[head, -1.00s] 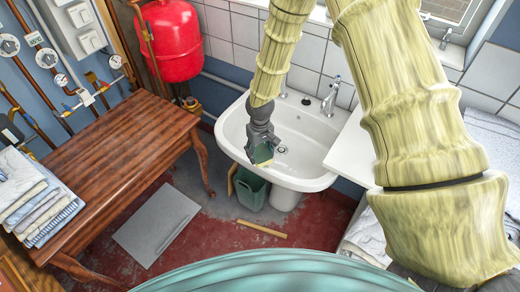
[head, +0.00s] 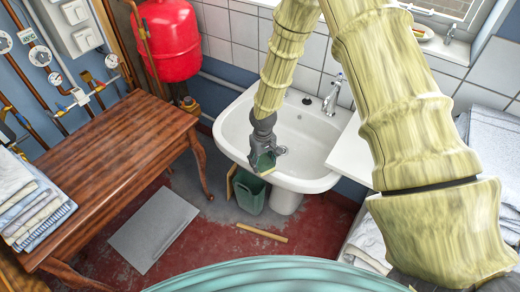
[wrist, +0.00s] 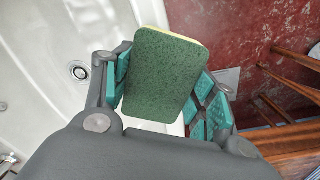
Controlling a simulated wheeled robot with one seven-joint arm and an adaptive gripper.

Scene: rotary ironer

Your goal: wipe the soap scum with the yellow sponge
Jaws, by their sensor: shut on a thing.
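My gripper (head: 263,160) is shut on the sponge (wrist: 160,76), which sits between its teal-padded fingers. In the wrist view the sponge shows a dark green scouring face with a thin yellow edge. I cannot make out the soap scum in either view.
A chrome tap (head: 333,95) stands at the sink's back. A green bin (head: 250,194) is under its front left side. A wooden table (head: 110,160) with folded cloths (head: 35,205) is at left. A white board (head: 352,155) adjoins the sink at right. A wooden stick (head: 262,233) lies on the floor.

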